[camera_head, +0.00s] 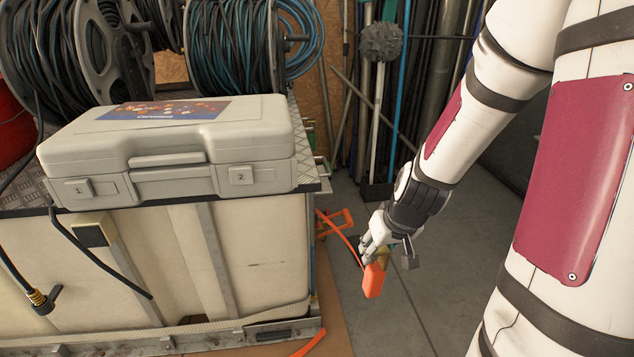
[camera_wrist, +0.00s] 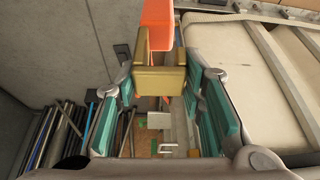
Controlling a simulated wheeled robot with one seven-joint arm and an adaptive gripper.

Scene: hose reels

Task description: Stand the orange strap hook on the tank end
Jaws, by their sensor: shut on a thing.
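The orange strap hook (camera_head: 373,281) hangs at my gripper (camera_head: 374,248), low over the floor to the right of the tank. In the wrist view the orange part (camera_wrist: 157,28) shows at the top, with a brass-coloured block (camera_wrist: 158,78) below it between the fingertips. My gripper (camera_wrist: 157,84) is shut on this piece. The cream tank (camera_head: 265,245) stands to the left, apart from the hook; it also shows at the right of the wrist view (camera_wrist: 212,40). The tank's right end face is mostly hidden in the head view.
A grey case (camera_head: 165,177) covers much of the tank's top; a narrow strip of tread plate (camera_head: 308,158) is bare at its right. Hose reels (camera_head: 235,45) stand behind. Poles and pipes (camera_head: 430,75) lean at the back. Grey floor (camera_head: 400,320) is clear near my gripper.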

